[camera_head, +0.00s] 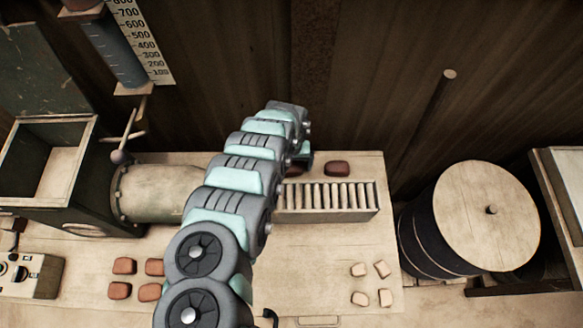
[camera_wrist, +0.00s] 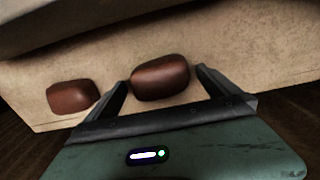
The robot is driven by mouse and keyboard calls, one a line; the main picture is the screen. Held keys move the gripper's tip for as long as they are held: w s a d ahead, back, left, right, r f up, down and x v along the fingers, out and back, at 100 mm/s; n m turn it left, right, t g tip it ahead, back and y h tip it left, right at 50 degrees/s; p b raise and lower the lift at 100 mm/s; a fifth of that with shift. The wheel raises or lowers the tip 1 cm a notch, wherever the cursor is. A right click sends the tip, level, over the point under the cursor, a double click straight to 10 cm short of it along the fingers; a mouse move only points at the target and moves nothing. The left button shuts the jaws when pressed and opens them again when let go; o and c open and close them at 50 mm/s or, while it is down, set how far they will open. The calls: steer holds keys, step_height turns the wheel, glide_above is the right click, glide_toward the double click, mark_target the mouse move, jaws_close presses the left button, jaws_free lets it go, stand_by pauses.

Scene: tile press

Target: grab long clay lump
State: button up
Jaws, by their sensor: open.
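Two dark red-brown clay lumps lie near the back edge of the table. In the wrist view one lump (camera_wrist: 160,74) is between the two fingers of my gripper (camera_wrist: 161,79), which is open with no clear grip on it. This lump looks slightly longer than the other lump (camera_wrist: 72,97), which lies apart, outside the left finger. In the head view that outer lump (camera_head: 338,169) is in plain sight right of my gripper (camera_head: 303,163). The lump by my gripper is mostly hidden there by my arm.
A slatted roller rack (camera_head: 328,196) stands just in front of the lumps. A metal cylinder (camera_head: 160,193) is on the left. Brown blocks (camera_head: 124,266) and pale blocks (camera_head: 360,298) lie at the front. A barrel (camera_head: 487,215) stands right of the table (camera_head: 330,245).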

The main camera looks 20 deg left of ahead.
steer(key=shift+s+f, duration=0.1)
steer(key=shift+f, duration=0.15)
steer(key=c, duration=1.7)
steer(key=shift+r, duration=0.1)
steer(key=shift+c, duration=0.2)
